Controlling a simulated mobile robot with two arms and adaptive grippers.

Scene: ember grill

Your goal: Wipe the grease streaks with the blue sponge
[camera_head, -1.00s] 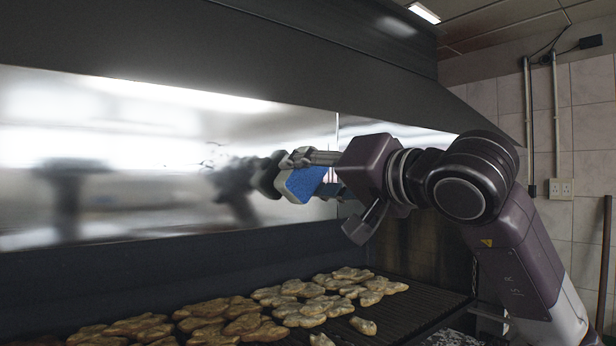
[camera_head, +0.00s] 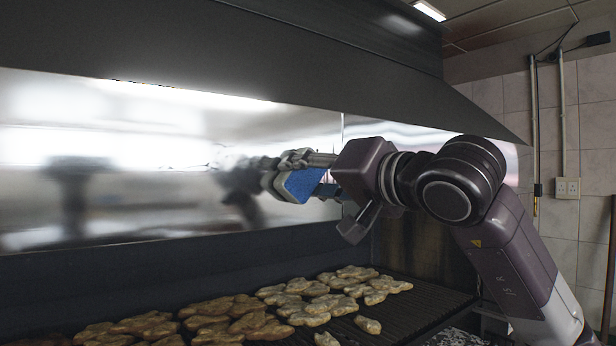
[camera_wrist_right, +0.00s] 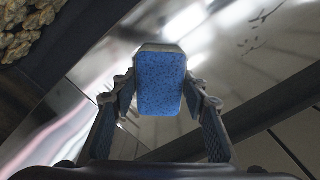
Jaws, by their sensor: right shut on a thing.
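The blue sponge (camera_head: 299,184) is held between the fingers of my right gripper (camera_head: 296,172), in front of the shiny metal back wall. In the right wrist view the blue face of the sponge (camera_wrist_right: 160,82) fills the space between both fingers of the right gripper (camera_wrist_right: 160,92). The sponge is very near its own reflection; I cannot tell whether it touches the wall. Dark grease streaks (camera_wrist_right: 254,42) show on the metal in the right wrist view. In the head view only faint marks (camera_head: 197,166) show, left of the sponge. My left gripper is not in view.
The metal back wall (camera_head: 120,150) mirrors my arm. Below it, the grill (camera_head: 425,303) holds several browned pieces of food (camera_head: 310,302). A dark hood (camera_head: 250,50) overhangs the wall. The space between the sponge and the grill is open.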

